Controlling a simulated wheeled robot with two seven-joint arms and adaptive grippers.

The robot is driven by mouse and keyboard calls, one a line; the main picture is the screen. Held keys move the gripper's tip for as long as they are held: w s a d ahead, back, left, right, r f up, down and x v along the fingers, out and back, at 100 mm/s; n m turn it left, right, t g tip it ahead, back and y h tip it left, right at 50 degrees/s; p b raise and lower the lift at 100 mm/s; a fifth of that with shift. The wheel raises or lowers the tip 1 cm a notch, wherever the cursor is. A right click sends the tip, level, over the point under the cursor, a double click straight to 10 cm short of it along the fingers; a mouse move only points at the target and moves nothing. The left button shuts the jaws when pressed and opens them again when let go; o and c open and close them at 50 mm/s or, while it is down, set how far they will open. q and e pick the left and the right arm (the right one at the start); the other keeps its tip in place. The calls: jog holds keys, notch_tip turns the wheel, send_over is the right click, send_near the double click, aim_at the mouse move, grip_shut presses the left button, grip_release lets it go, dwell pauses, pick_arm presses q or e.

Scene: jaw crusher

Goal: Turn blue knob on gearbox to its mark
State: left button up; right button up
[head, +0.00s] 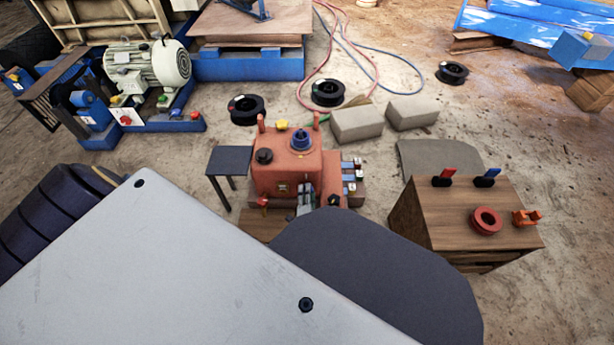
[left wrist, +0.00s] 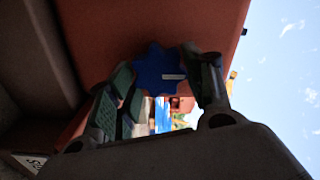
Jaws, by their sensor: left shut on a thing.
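The blue star-shaped knob (left wrist: 153,68) shows in the left wrist view against the red gearbox wall (left wrist: 110,30). A short white line lies on its face, right of its middle. The fingers of my left gripper (left wrist: 165,82) are on either side of the knob, shut on it. In the head view the orange-red gearbox (head: 284,172) stands on the ground near the middle. My left gripper (head: 306,202) is low at its front side, and the knob there is hidden from the head camera. I cannot make out the mark. My right gripper is not in view.
A blue fitting (head: 300,141) and black cap (head: 264,156) are on the gearbox top. Small switches (head: 352,174) sit at its right. A small dark stand (head: 230,162) is at its left. A wooden crate (head: 455,215) with coloured parts stands right. Concrete blocks (head: 357,124) lie behind.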

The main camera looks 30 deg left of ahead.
pick_arm(q)
jog(key=o, duration=1)
jog(key=shift+n, duration=0.5)
jog(key=shift+a+n+b, duration=0.1)
jog(key=shift+n+b, duration=1)
jog(key=shift+n, duration=4.1)
jog(key=shift+s+n, duration=0.1)
jog(key=shift+n, duration=0.3)
